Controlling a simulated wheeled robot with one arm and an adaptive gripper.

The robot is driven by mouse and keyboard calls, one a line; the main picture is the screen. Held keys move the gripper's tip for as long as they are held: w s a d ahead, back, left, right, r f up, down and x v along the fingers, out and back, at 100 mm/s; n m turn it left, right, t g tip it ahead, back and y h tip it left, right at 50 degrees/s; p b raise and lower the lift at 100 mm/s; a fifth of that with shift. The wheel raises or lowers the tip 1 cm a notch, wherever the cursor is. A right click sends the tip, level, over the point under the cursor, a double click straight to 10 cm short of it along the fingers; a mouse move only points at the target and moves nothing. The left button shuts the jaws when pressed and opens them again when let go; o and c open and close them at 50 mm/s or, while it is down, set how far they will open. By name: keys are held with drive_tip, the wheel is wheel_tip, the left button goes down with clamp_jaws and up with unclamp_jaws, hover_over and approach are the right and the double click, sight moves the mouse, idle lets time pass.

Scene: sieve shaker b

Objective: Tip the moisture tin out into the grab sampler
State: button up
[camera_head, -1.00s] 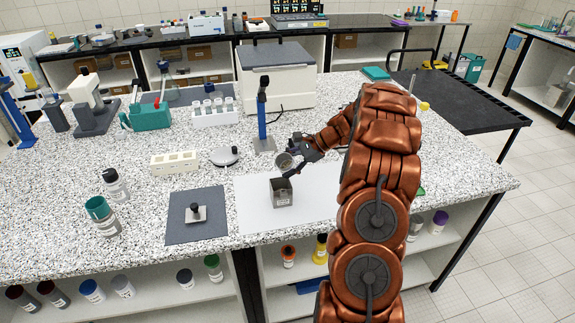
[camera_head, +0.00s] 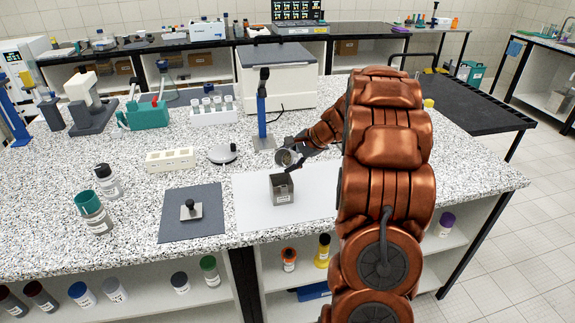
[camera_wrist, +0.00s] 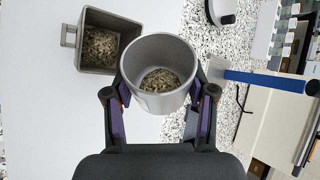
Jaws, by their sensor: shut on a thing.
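The moisture tin (camera_head: 284,159) is a grey metal cylinder. It is held tilted in the air, its open mouth towards the left and the head camera. My gripper (camera_wrist: 162,88) is shut around its sides, one finger on each side. In the wrist view, brown grains lie inside the tin (camera_wrist: 160,101). The grab sampler (camera_head: 282,190) appears to be the open square grey box with a label, upright on a white sheet. The tin is above and behind it in the head view. In the wrist view the sampler (camera_wrist: 86,54) also holds brown grains, left of the tin.
A blue stand (camera_head: 262,115) rises close behind the tin. A round grey device (camera_head: 222,154) and a cream block (camera_head: 170,160) are to the left. A dark mat (camera_head: 176,228) with a small plate and knob lies left of the white sheet (camera_head: 250,215).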

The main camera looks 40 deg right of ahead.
sight(280, 155)
drive_tip(key=shift+a+f+n+t+h+b, duration=0.15)
drive_tip(key=shift+n+t+h+b, duration=0.6)
drive_tip(key=shift+b, duration=2.55)
drive_tip(key=b, duration=0.1)
drive_tip(key=h+b, duration=0.1)
drive_tip(key=shift+s+a+r+h+b, duration=0.1)
drive_tip(key=shift+r+h+b, duration=0.15)
drive_tip(key=shift+b, duration=0.1)
drive_tip(key=shift+a+b, duration=0.1)
drive_tip(key=shift+b, duration=0.55)
drive_tip(key=n+h+b, duration=0.1)
drive_tip(key=b, duration=0.2)
drive_tip(key=r+t+h+b, duration=0.1)
drive_tip(key=b, duration=0.2)
drive_tip(key=shift+s+a+n+t+h+b, duration=0.2)
drive_tip(key=shift+a+n+t+h+b, duration=0.05)
drive_tip(key=shift+a+n+h+b, duration=0.1)
drive_tip(key=b, duration=0.1)
drive_tip(key=t+h+b, duration=0.1)
drive_tip(key=b, duration=0.1)
drive_tip(key=shift+s+a+r+n, duration=0.1)
drive_tip(key=shift+a+r+n, duration=0.2)
drive_tip(key=shift+n, duration=0.1)
drive_tip(key=shift+r+b, duration=0.2)
drive_tip(key=shift+b, duration=0.2)
